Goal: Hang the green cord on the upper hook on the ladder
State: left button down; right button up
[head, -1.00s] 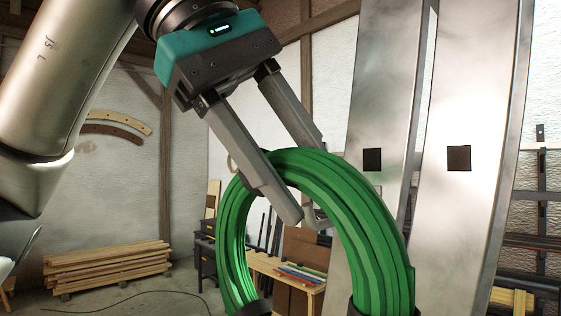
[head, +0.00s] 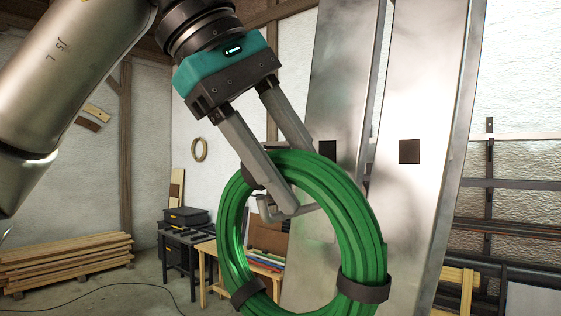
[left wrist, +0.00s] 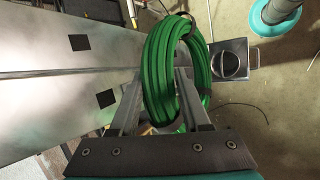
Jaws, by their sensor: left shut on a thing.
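The green cord (head: 367,240) is a thick coil with dark bands round it, hanging upright in the middle of the head view. My left gripper (head: 300,180) is shut on the top of the coil, with one finger on the near side. The coil also shows between the fingers in the left wrist view (left wrist: 160,60). Two broad, shiny metal uprights (head: 420,90), seemingly the ladder, stand just right of the coil. A grey bent bar (head: 268,212), perhaps a hook, shows through the coil's opening. I cannot tell whether it is behind the coil or passes through. My right gripper is out of view.
Each metal upright bears a dark square patch (head: 409,151). Stacked planks (head: 65,262) lie at the left wall. A workbench (head: 250,258) and a black toolbox (head: 186,217) stand behind the coil. A dark rack (head: 490,230) is at the right.

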pick_arm(q)
jog(key=shift+w+d+f, duration=0.1)
jog(key=shift+w+d, duration=0.15)
jog(key=shift+w, duration=0.15)
jog(key=shift+w+d+f, duration=0.25)
jog(key=shift+w+f, duration=0.05)
jog(key=shift+f, duration=0.25)
jog(key=shift+w+d+f, duration=0.1)
jog(key=shift+f, duration=0.4)
jog(key=shift+c, duration=1.4)
grip_release()
jog(key=shift+f, duration=0.1)
